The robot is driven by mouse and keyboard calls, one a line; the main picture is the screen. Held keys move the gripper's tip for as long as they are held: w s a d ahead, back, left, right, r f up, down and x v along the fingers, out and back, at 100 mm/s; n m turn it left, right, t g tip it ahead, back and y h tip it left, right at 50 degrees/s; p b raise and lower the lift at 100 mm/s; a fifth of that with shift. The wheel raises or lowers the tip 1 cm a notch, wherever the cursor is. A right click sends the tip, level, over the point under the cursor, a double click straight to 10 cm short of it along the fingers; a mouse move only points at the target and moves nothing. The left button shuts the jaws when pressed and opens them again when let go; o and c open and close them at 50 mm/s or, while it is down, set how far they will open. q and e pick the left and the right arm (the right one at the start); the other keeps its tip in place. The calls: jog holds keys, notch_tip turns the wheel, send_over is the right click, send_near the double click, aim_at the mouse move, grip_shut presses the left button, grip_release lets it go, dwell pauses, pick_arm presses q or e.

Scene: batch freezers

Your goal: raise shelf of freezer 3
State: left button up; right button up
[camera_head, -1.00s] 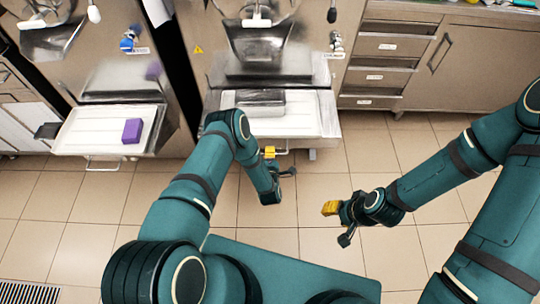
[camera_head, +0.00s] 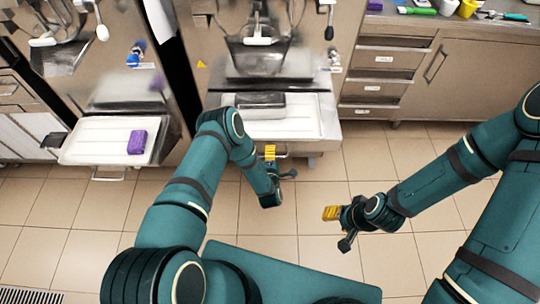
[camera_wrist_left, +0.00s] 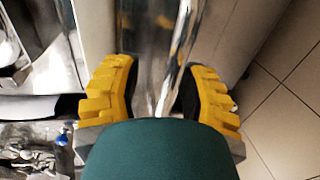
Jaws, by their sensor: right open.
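The freezer (camera_head: 265,70) in front of me has a pull-down shelf (camera_head: 304,112) with a white top and a metal bar handle (camera_head: 300,154) along its front. I cannot read which freezer number it carries. My left gripper (camera_head: 270,152) is at the left part of this handle. In the left wrist view its two yellow fingers (camera_wrist_left: 162,97) stand apart on either side of a shiny metal bar (camera_wrist_left: 150,40), with no clear contact seen. My right gripper (camera_head: 331,213) is open and empty over the floor, right of and nearer than the shelf.
A second freezer (camera_head: 110,60) at left has a lowered shelf (camera_head: 90,143) with a purple block (camera_head: 137,142). Drawers (camera_head: 380,75) and a counter (camera_head: 470,70) stand at right. The tiled floor (camera_head: 400,150) is clear.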

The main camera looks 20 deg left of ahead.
pick_arm(q)
jog(key=shift+f, duration=0.15)
jog(key=shift+s+d, duration=0.1)
jog(key=shift+s, duration=0.15)
jog(key=v, duration=1.1)
jog(key=shift+s+r, duration=0.15)
jog(key=shift+r, duration=0.05)
jog(key=s+d+r+m+g+h, duration=0.1)
jog(key=s+r+m+g+h, duration=0.3)
jog(key=m, duration=0.5)
jog(key=s+d+r+m+g+h, duration=0.2)
jog(key=s+r+m+g+h, duration=0.2)
jog(key=s+r+m+g, duration=0.3)
jog(key=s+m+g, duration=0.1)
jog(key=m+g, duration=0.1)
jog(key=m, duration=0.1)
jog(key=shift+s+d+r+g, duration=0.25)
jog(key=shift+s+g, duration=0.05)
